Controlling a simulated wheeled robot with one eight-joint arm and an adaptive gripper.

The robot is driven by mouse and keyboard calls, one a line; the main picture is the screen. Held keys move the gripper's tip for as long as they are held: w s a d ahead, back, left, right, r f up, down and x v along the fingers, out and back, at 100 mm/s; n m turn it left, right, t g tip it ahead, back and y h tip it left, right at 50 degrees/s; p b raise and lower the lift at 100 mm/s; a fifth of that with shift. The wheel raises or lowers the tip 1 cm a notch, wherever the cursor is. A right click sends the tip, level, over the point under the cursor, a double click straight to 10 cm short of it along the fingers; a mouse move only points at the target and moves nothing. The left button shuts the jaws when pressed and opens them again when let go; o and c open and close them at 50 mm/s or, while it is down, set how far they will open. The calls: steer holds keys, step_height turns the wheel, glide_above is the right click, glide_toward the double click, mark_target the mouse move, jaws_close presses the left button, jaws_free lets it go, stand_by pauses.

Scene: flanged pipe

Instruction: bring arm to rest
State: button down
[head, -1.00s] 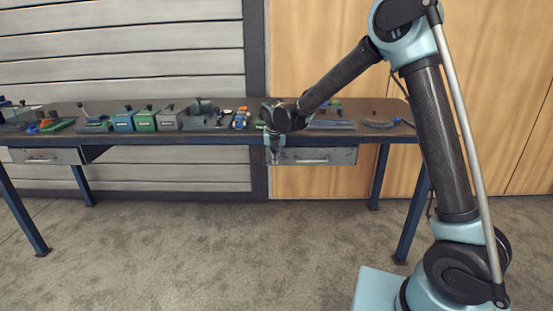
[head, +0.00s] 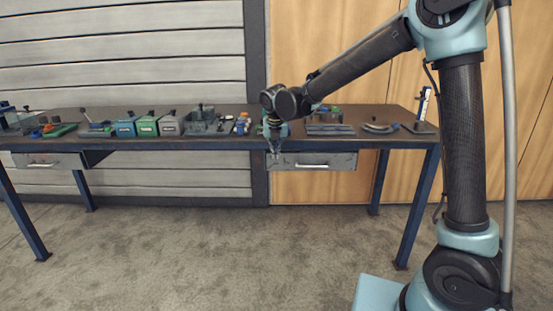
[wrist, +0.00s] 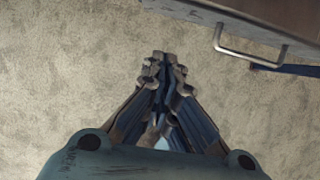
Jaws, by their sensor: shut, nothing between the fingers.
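My gripper (head: 274,152) points down in front of the workbench's front edge, left of the right drawer's handle in the head view. In the wrist view my gripper (wrist: 164,70) is shut with its fingers together and nothing between them. Below it only carpet shows. The workbench (head: 345,139) stands behind it on blue legs.
The right drawer (head: 340,161) and its handle (wrist: 262,55) are close to the gripper. The left drawer (head: 40,160) is at the far left. Blue, green and grey boxes (head: 147,126), a grey tray (head: 205,127) and tools line the benchtop. The carpet (head: 200,250) in front is clear.

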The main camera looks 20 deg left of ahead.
steer(key=shift+s+d+r, duration=0.1)
steer(key=shift+r, duration=0.2)
steer(key=w+d+r+m+h, duration=0.15)
steer(key=d+m, duration=0.55)
steer(key=d, duration=0.7)
steer(key=w+d+r+m, duration=0.1)
steer(key=d+r+m, duration=0.35)
steer(key=d, duration=0.95)
steer(key=s+d+f+m+g, duration=0.1)
steer(key=s+d+m, duration=0.2)
steer(key=d+m, duration=0.45)
steer(key=s+d+f+m, duration=0.25)
steer(key=d+m, duration=0.25)
steer(key=d, duration=0.5)
steer(key=s+d+f+m, duration=0.4)
steer(key=s+d+m, duration=0.2)
steer(key=s+m, duration=0.2)
steer(key=s+d+f+m, duration=0.5)
steer(key=s+d+m, duration=0.1)
steer(key=s+m, duration=0.2)
steer(key=shift+s+d+f+g, duration=0.15)
steer(key=shift+s+d+g, duration=0.15)
steer(key=shift+d+g, duration=0.1)
